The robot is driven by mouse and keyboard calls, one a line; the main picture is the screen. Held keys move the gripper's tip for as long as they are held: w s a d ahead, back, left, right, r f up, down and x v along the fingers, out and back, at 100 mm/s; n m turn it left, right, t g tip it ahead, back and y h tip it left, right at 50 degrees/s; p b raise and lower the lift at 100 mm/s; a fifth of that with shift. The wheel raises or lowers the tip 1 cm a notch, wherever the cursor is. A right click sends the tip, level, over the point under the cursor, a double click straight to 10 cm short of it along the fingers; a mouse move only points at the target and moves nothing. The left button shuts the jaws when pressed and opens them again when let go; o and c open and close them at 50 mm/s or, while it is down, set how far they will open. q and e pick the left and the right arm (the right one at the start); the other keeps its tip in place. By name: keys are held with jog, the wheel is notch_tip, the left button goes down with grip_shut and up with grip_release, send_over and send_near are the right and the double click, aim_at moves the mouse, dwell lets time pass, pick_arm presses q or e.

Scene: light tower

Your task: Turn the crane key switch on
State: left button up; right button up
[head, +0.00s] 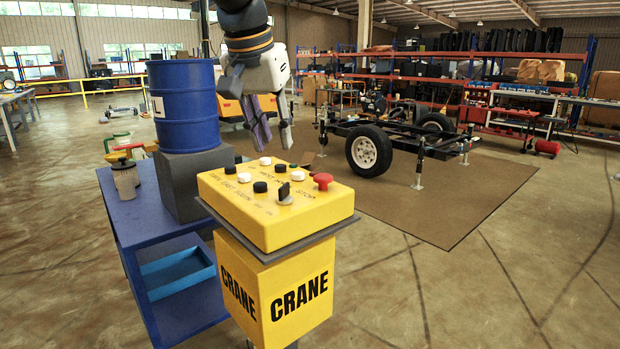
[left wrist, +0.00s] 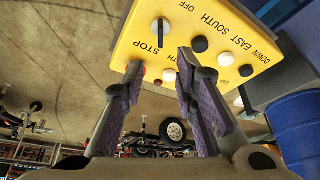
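The yellow crane control box (head: 272,225) stands on a yellow post marked CRANE. The key switch (head: 284,193) is a dark upright key on a pale round base, near the front of its top. A red stop button (head: 322,181) is to its right. In the left wrist view the key switch (left wrist: 160,27) shows beyond the fingers, near the STOP label. My left gripper (head: 275,146) is open and empty above the far side of the box, apart from the key. In the left wrist view a finger partly hides the red button. My right gripper is out of view.
Several black and white buttons (head: 260,187) sit on the panel. A blue barrel (head: 185,105) on a grey block stands close on the left, over a blue cart (head: 140,215). A wheeled chassis (head: 390,140) is behind on a brown mat. The floor at right is clear.

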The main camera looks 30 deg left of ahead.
aim_at(284, 185)
pick_arm(q)
jog(key=x, duration=1.1)
jog(key=shift+s+f, duration=0.1)
jog(key=shift+s, duration=0.3)
grip_shut()
